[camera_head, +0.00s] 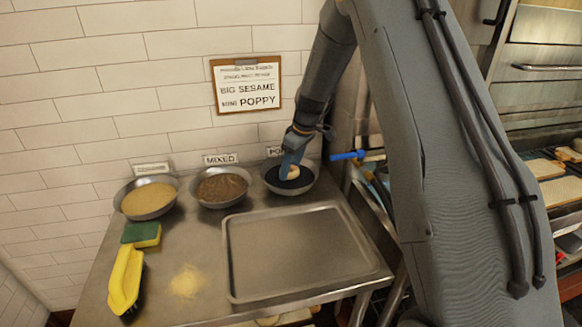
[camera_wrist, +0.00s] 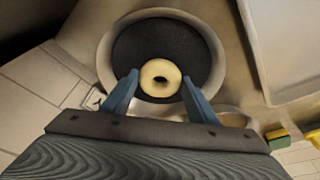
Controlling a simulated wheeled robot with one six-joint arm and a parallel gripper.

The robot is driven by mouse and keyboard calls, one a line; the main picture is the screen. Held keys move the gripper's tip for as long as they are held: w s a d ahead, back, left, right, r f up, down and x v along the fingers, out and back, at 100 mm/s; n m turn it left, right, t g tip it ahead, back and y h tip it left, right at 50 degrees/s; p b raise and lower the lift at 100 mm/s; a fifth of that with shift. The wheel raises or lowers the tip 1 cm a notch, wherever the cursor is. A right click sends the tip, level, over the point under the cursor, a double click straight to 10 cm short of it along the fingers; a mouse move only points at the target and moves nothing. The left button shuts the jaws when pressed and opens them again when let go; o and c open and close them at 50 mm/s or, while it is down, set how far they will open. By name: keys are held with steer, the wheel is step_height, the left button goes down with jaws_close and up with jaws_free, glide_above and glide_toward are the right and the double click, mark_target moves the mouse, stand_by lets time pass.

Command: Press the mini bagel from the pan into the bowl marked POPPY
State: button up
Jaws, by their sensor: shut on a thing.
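The pale mini bagel (camera_wrist: 160,93) is held between the blue fingertips of my gripper (camera_wrist: 160,81), with its hole facing the wrist camera. It also shows in the head view (camera_head: 293,173). My gripper (camera_head: 291,160) points down over the rightmost metal bowl (camera_head: 311,187), which holds dark seeds (camera_wrist: 135,52). The bagel is over or in the seeds; I cannot tell whether it touches them. The label (camera_head: 275,151) behind this bowl is partly hidden by my arm, with "PO" readable. The metal pan (camera_head: 300,245) in front is empty.
To the left stand the MIXED bowl (camera_head: 222,187) and a bowl of pale seeds (camera_head: 148,197). A green-yellow sponge (camera_head: 141,234), a yellow brush (camera_head: 125,278) and spilled pale seeds (camera_head: 187,281) lie on the table. A wall sign (camera_head: 246,84) reads "BIG SESAME, MINI POPPY".

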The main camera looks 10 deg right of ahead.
steer(key=shift+f, duration=0.35)
stand_by(0.3)
stand_by(0.8)
step_height(320, 180, up, 10)
steer(key=p, duration=0.3)
steer(key=shift+p, duration=0.4)
stand_by(0.4)
stand_by(0.4)
